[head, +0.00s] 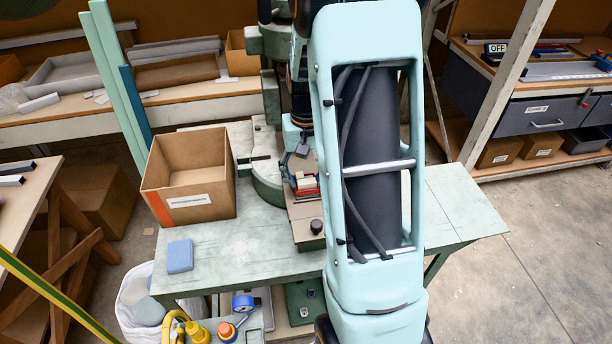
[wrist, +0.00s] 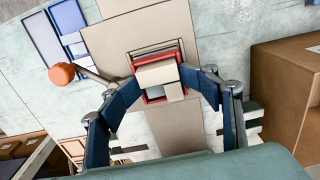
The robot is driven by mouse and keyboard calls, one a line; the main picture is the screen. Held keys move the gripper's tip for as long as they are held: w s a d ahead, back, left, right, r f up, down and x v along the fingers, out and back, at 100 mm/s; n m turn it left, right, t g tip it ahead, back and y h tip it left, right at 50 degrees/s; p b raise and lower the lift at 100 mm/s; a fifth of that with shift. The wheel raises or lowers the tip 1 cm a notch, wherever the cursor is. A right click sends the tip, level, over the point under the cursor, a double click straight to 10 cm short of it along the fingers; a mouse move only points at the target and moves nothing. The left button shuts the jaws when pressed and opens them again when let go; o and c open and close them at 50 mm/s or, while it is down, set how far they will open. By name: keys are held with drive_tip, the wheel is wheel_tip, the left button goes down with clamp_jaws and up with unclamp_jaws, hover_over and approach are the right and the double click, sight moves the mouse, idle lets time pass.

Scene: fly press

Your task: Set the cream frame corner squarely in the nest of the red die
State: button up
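The red die (wrist: 151,94) sits on a beige plate in the wrist view, with its red rim around a pale block. The cream frame corner (wrist: 157,73) is over the die between my fingertips. My gripper (wrist: 162,80) has its blue fingers closed in against both sides of the cream corner. The corner covers much of the nest, so I cannot tell whether it is seated or just above. In the head view the red die (head: 308,187) shows small beside my arm; the corner and fingertips are hard to make out there.
A cardboard box (head: 162,207) and a blue block (head: 180,256) stand on the green table (head: 250,262), left of the press. A black knob (head: 316,226) is in front of the die. In the wrist view an orange knob (wrist: 62,74) on a rod reaches close to the left finger.

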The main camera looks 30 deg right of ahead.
idle(0.4)
drive_tip(key=shift+w+r+p, duration=0.1)
drive_tip(key=shift+r+p, duration=0.4)
drive_tip(key=shift+r, duration=0.1)
wheel_tip(320, 180, up, 12)
drive_tip(key=shift+r, duration=0.1)
